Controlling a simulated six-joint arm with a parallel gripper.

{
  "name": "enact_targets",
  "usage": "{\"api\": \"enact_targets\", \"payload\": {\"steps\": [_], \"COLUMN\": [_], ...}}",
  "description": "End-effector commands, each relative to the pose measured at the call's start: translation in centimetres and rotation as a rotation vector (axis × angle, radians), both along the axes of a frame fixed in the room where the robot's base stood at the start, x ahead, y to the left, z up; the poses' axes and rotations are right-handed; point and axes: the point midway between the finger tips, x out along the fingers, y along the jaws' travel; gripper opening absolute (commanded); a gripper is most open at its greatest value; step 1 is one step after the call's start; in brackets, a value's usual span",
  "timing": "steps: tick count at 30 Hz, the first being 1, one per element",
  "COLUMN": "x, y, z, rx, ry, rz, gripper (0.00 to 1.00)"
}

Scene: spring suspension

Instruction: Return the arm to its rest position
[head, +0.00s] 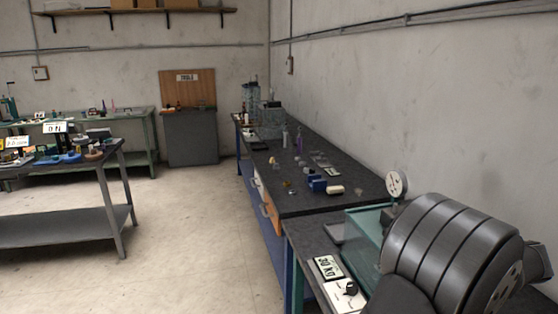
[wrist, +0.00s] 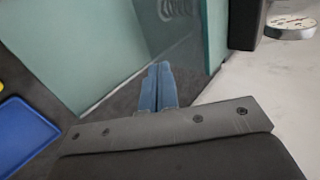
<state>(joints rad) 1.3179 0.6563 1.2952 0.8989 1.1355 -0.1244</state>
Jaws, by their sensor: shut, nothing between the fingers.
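My gripper (wrist: 163,68) shows in the wrist view with its two blue fingers side by side and touching, nothing between them. It is beside a teal-framed clear panel (wrist: 185,50), with a coiled spring shape (wrist: 178,8) at the top edge. I cannot tell how far the fingers are from the panel. In the head view large grey ringed links of my arm (head: 440,250) fill the lower right; the gripper itself is hidden there.
A blue tray (wrist: 22,135) lies left in the wrist view. A dark bench (head: 330,185) with small items runs along the wall. Open floor (head: 190,220) lies left.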

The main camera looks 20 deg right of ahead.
Motion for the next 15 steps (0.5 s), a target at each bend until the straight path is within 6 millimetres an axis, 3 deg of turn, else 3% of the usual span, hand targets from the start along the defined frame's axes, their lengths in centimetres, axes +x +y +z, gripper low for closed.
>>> {"api": "enact_targets", "payload": {"steps": [7,15], "x": [2.6,3.2], "y": [0.0,-0.1], "z": [-2.4,-3.0], "rx": [-0.001,-0.003], "ry": [0.0,0.0], "rz": [0.0,-0.002], "gripper": [0.0,0.0]}}
